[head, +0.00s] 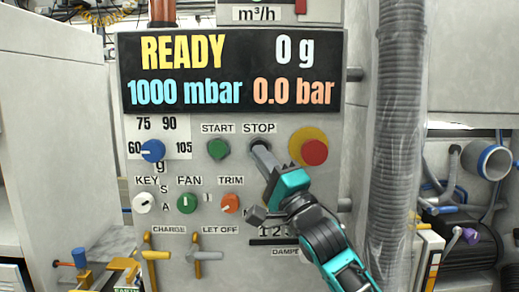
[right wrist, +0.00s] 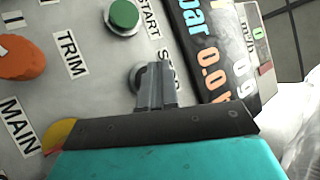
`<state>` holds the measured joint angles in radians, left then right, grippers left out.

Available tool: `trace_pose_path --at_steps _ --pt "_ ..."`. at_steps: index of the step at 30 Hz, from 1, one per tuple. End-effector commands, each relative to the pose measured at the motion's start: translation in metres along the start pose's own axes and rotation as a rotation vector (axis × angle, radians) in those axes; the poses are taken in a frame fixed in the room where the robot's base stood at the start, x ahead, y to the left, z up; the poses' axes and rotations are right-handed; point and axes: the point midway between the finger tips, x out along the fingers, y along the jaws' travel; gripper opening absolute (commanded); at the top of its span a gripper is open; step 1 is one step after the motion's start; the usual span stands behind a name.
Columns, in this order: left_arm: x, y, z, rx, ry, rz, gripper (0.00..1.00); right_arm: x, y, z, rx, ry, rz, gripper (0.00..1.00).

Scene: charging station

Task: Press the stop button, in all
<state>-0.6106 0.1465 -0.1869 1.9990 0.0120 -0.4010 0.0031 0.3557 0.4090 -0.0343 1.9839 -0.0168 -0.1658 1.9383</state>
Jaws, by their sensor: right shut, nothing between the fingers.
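The stop button (right wrist: 136,76) sits on the grey panel under the STOP label (head: 259,128). Only part of its round metal rim shows in the right wrist view; my fingers hide the rest. My right gripper (head: 260,149) is shut and empty, its fingertips pointing at the panel right at the stop button. It also shows in the right wrist view (right wrist: 152,80), with the fingertips over the button. I cannot tell whether they touch it or whether it is pushed in. My left gripper is not in view.
The green start button (head: 218,149) is left of the stop button, and a red button on a yellow disc (head: 314,152) is to its right. Knobs lie below. The display (head: 230,70) above reads READY. A ribbed grey hose (head: 398,110) hangs at the right.

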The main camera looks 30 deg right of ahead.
Motion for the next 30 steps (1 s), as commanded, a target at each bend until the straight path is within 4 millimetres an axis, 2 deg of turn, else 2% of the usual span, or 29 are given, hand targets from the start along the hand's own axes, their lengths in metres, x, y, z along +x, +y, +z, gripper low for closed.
trace_pose_path --at_steps 15,30 --pt "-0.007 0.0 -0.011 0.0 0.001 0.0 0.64 -0.032 -0.024 0.023 0.002 0.0 0.0 0.0" --pt "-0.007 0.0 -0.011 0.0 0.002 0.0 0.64 -0.034 -0.025 0.025 0.001 0.0 0.0 0.0"
